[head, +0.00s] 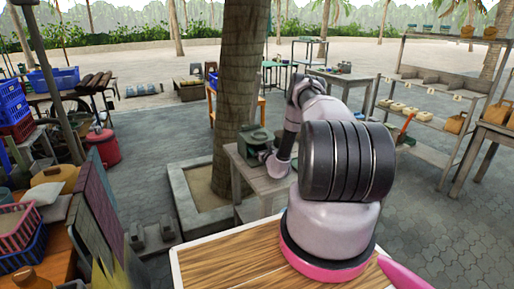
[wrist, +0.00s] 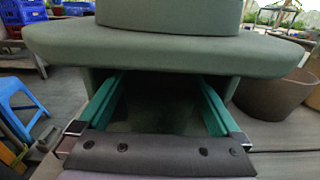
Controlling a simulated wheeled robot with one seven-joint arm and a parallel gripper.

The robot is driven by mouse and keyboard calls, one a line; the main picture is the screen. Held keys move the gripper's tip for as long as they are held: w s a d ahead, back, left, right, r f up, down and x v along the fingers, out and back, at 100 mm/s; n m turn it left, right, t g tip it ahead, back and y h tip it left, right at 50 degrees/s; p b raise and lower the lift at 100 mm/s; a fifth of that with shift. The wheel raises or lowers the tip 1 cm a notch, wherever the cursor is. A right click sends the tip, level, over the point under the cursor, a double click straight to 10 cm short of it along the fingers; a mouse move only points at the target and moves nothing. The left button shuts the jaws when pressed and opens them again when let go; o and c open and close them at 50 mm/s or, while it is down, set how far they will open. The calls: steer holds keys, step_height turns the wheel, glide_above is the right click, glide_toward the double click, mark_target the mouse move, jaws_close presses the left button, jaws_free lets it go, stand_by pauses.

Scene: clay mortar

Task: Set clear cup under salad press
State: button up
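I cannot make out a clear cup between the fingers or elsewhere. In the head view my own arm hides much of the area around the gripper. Whether the fingers touch the press, I cannot tell.
A brown-grey tub (wrist: 272,95) stands close to the right of the press. A blue stool (wrist: 20,100) is at the left. The tree trunk (head: 238,80) rises left of my arm. Shelves (head: 440,115) stand at the right; paved floor (head: 425,205) there is clear.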

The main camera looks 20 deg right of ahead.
steer(key=shift+r, duration=0.15)
steer(key=s, duration=1.2)
steer(key=shift+d, duration=0.2)
